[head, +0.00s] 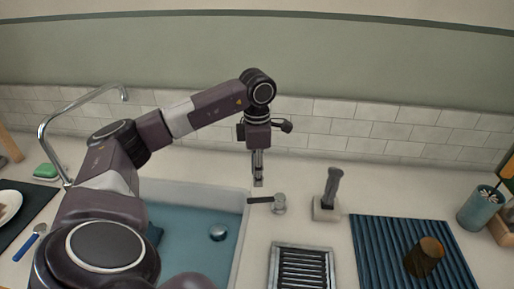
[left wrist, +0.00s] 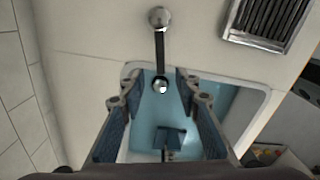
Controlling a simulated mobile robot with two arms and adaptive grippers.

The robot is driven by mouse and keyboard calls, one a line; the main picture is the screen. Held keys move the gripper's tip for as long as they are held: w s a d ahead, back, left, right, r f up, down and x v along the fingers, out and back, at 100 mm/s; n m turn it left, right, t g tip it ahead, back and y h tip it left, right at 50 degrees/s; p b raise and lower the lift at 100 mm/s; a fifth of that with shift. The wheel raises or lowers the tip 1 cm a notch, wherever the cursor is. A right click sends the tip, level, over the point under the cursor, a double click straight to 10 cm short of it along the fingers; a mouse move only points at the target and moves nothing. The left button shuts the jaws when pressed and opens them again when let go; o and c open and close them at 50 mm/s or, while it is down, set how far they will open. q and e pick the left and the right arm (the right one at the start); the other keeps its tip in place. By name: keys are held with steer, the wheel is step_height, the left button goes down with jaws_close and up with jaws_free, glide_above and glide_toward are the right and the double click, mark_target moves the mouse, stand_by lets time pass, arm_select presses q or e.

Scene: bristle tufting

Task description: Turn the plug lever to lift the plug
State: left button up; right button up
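The plug lever, a dark bar on a round silver hub (head: 279,203), sits on the counter just right of the sink. It also shows in the left wrist view (left wrist: 160,50), its free end pointing toward the gap between my fingers. The domed silver plug (head: 218,232) lies in the blue water of the sink (head: 243,225); it also shows in the left wrist view (left wrist: 160,86). My left gripper (head: 258,182) points down above the lever's free end. In the left wrist view its fingers (left wrist: 159,78) are apart with nothing gripped. My right gripper is out of view.
The faucet (head: 42,130) arches at the left. The tiled wall (head: 340,127) is close behind.

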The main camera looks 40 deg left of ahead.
arm_select(q)
step_height(320, 180, up, 3)
steer(key=shift+f, duration=0.2)
stand_by(0.5)
